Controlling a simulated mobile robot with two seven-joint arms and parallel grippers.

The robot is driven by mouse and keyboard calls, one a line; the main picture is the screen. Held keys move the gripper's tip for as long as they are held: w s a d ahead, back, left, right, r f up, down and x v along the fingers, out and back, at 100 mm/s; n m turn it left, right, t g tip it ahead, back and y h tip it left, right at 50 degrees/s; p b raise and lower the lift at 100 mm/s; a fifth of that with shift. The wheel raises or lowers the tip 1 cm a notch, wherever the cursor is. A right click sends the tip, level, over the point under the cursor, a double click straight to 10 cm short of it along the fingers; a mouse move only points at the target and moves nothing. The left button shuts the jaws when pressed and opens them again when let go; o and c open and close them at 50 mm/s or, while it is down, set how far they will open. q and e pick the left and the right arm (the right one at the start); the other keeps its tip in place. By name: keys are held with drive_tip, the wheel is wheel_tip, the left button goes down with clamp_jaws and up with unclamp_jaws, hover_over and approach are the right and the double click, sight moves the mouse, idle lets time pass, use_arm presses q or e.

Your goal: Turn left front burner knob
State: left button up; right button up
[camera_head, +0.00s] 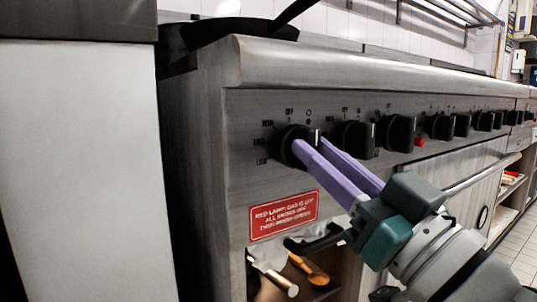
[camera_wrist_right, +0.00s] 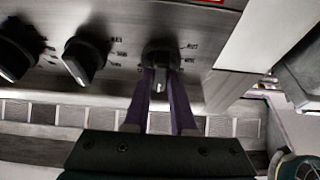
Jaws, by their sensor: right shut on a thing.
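The left front burner knob (camera_head: 290,145) is the black knob at the left end of the stove's control panel. My right gripper (camera_head: 308,143) has purple fingers that reach the knob from the lower right, shut on its grip. In the right wrist view the same knob (camera_wrist_right: 160,54) sits between the two fingertips (camera_wrist_right: 160,72). The fingers cover part of the knob, so its exact angle is hard to read. My left gripper is not in view.
More black knobs (camera_head: 355,138) run to the right along the steel panel, with a red lamp (camera_head: 419,141) among them. A red sign (camera_head: 283,215) is below. A black pan (camera_head: 225,32) sits on top. An open shelf with utensils (camera_head: 308,270) lies underneath. A pale cabinet (camera_head: 80,165) stands left.

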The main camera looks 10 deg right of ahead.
clamp_jaws()
drive_tip(key=shift+n, duration=0.4)
drive_tip(key=n+g+y+p, duration=0.1)
drive_tip(key=n, duration=0.1)
drive_tip(key=n+y+p, duration=0.1)
drive_tip(key=n, duration=0.2)
drive_tip(key=n+g+y+p, duration=0.1)
drive_tip(key=n+y, duration=0.1)
drive_tip(key=n, duration=0.1)
drive_tip(key=shift+d+r+g, duration=0.15)
drive_tip(key=shift+g, duration=0.15)
drive_tip(key=shift+n+g+y+p, duration=0.4)
drive_tip(key=shift+n+g+p, duration=0.25)
drive_tip(key=shift+n, duration=1.35)
drive_tip(key=o, duration=0.7)
unclamp_jaws()
